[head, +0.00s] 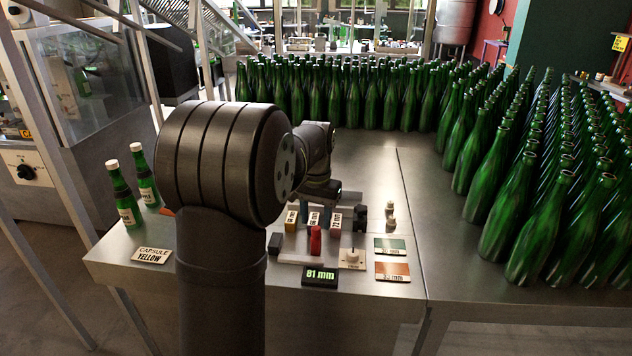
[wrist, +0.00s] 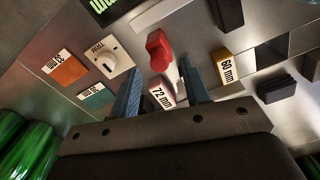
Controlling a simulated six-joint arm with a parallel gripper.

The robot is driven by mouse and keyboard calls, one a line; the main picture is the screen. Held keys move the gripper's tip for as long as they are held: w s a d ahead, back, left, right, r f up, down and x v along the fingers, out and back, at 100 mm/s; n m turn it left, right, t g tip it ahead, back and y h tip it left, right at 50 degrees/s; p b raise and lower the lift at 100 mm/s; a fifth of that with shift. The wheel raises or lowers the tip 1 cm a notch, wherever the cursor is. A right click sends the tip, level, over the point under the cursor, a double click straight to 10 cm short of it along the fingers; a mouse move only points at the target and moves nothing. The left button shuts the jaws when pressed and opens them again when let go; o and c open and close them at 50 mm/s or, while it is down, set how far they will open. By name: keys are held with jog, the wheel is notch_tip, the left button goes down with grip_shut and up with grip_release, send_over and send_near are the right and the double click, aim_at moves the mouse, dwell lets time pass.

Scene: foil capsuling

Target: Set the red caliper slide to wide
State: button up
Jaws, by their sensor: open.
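The red caliper slide (head: 315,240) is a small upright red handle on a pale track near the front of the bench. In the wrist view, the red slide (wrist: 158,48) stands on its pale track just beyond my fingertips. My gripper (head: 318,218) is open, with blue fingers pointing down behind the slide. In the wrist view, my gripper (wrist: 160,68) shows nothing clamped between its fingers. A display (head: 321,276) in front of the track reads 81 mm.
A 72 mm block (wrist: 161,91) and a yellow 60 mm block (wrist: 222,66) stand near the fingers. A trim knob (head: 352,258), a green card (head: 389,245) and an orange card (head: 393,271) lie right. Many green bottles (head: 500,200) crowd the right side.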

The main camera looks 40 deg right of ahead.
aim_at(314, 227)
notch_tip(314, 227, up, 14)
jog(key=shift+r, duration=0.2)
jog(key=shift+f, duration=0.15)
dwell(0.5)
notch_tip(314, 227, down, 17)
jog(key=shift+f, duration=0.2)
jog(key=shift+w+a+r, duration=0.1)
jog(key=shift+w+a, duration=0.05)
jog(key=shift+w, duration=0.05)
